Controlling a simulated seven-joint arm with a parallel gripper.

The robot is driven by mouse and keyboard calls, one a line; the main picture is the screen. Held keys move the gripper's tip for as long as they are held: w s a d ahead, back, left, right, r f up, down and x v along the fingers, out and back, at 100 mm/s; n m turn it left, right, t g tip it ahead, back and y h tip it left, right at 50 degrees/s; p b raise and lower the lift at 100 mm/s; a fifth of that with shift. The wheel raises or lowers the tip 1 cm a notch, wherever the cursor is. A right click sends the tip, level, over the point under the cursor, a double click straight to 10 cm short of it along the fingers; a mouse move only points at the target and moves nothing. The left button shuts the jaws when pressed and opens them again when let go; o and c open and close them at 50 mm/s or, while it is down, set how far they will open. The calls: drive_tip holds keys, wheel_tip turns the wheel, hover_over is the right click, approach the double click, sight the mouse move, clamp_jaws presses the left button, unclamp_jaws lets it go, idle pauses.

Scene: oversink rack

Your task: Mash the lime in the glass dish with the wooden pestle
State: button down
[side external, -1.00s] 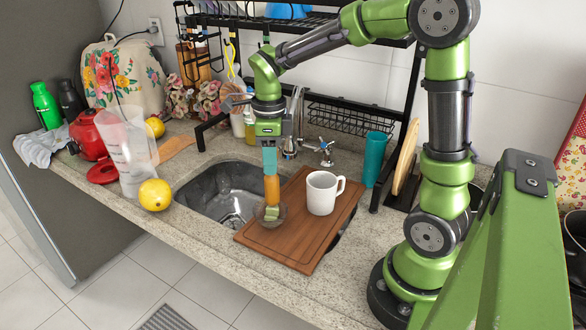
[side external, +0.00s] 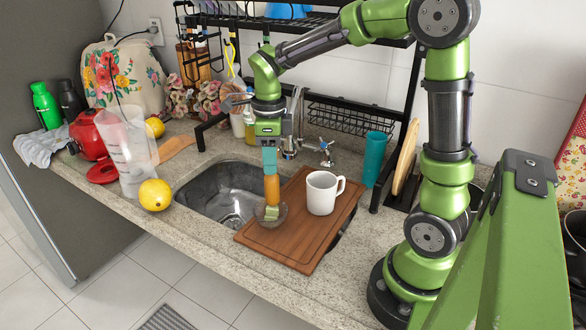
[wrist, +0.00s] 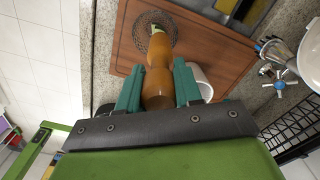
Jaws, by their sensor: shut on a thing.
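My gripper (side external: 270,160) is shut on the orange-brown wooden pestle (side external: 272,188) and holds it upright. In the wrist view the pestle (wrist: 158,72) runs out from between the teal fingers (wrist: 158,88). The small glass dish (side external: 262,218) stands on the near left part of the wooden board (side external: 290,257), and it also shows in the wrist view (wrist: 143,25). The green lime (side external: 271,213) is in the dish, under the pestle's lower end. The pestle's tip is over or in the dish; I cannot tell if it presses the lime.
A white mug (side external: 321,193) stands on the board just right of the pestle. The sink (side external: 205,190) opens to the left. A black rack (side external: 390,120) stands behind, with a teal cup (side external: 375,160) near its leg.

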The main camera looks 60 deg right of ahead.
drive_tip(key=shift+f, duration=0.45)
idle(0.8)
drive_tip(key=shift+r, duration=0.6)
drive_tip(key=shift+f, duration=0.65)
drive_tip(key=shift+r, duration=0.1)
drive_tip(key=shift+r, duration=0.55)
drive_tip(key=shift+f, duration=0.6)
idle(0.4)
drive_tip(key=shift+r, duration=0.6)
drive_tip(key=shift+r, duration=0.1)
